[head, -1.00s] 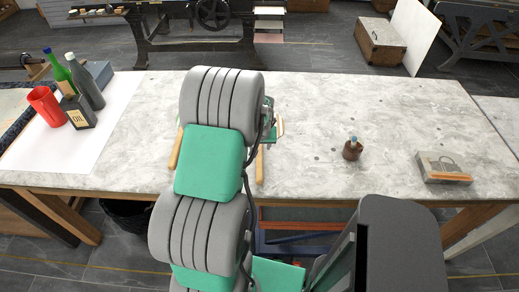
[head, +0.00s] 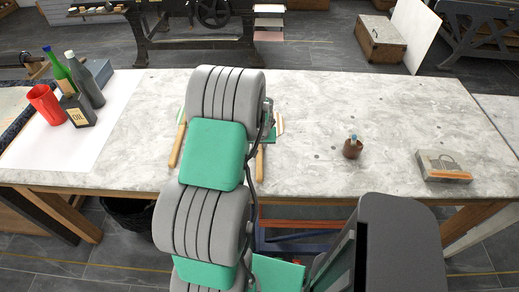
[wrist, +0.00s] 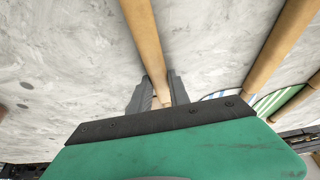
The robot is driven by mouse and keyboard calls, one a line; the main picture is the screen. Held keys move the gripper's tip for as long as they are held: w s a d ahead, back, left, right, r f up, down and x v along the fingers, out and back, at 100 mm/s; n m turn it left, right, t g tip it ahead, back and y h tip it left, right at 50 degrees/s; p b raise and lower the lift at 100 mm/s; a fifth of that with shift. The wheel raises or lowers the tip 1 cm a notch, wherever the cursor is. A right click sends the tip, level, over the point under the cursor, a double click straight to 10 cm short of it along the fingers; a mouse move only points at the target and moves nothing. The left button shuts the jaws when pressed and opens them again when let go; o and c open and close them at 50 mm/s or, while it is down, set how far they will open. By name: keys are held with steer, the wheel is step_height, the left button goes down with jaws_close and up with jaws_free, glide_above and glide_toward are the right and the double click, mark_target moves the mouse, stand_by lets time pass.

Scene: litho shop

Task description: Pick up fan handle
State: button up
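Several wooden fan handles lie side by side on the marble-topped table. In the wrist view, one tan handle (wrist: 146,42) runs down between the two grey fingers of my gripper (wrist: 160,87), its end close to the palm. The fingers sit close on both sides of it; I cannot tell whether they touch it. A second handle (wrist: 279,45) lies to the right, with green-and-white striped fan parts (wrist: 279,99) near the palm. In the head view, a handle (head: 177,145) shows left of my arm and another (head: 259,160) right of it. My arm hides my gripper there.
The table between is mostly clear.

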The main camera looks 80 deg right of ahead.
jaws_close()
steer(key=shift+r, duration=0.15)
stand_by(0.4)
